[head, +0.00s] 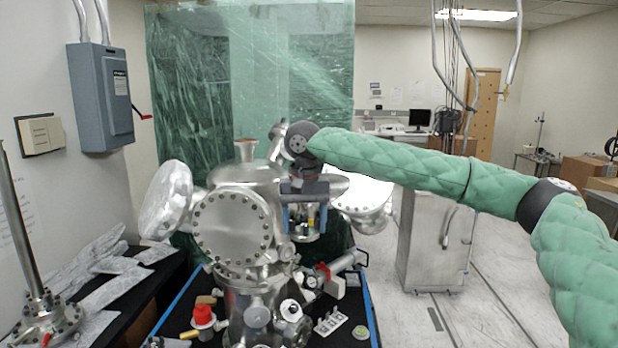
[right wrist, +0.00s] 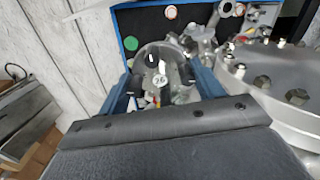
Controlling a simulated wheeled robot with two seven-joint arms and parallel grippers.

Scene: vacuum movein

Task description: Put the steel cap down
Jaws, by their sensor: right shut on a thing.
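My right gripper (head: 304,222) points down in the head view, just right of the big bolted flange on the steel vacuum chamber (head: 232,226). Its blue fingers are shut on a shiny steel cap (head: 306,238), which shows low between them. In the right wrist view the gripper (right wrist: 165,80) has the round, mirror-like cap (right wrist: 152,56) between its fingers. The cap is held above the black, blue-edged cart top (right wrist: 206,12). Its underside and any gap below it are hidden. My left gripper is in neither view.
In the head view, the cart top (head: 352,290) carries a red-topped part (head: 203,316), a light grey block (head: 330,321) and several fittings. A bolted flange (right wrist: 275,98) is close on the right in the wrist view. A steel cabinet (head: 436,240) stands right of the cart.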

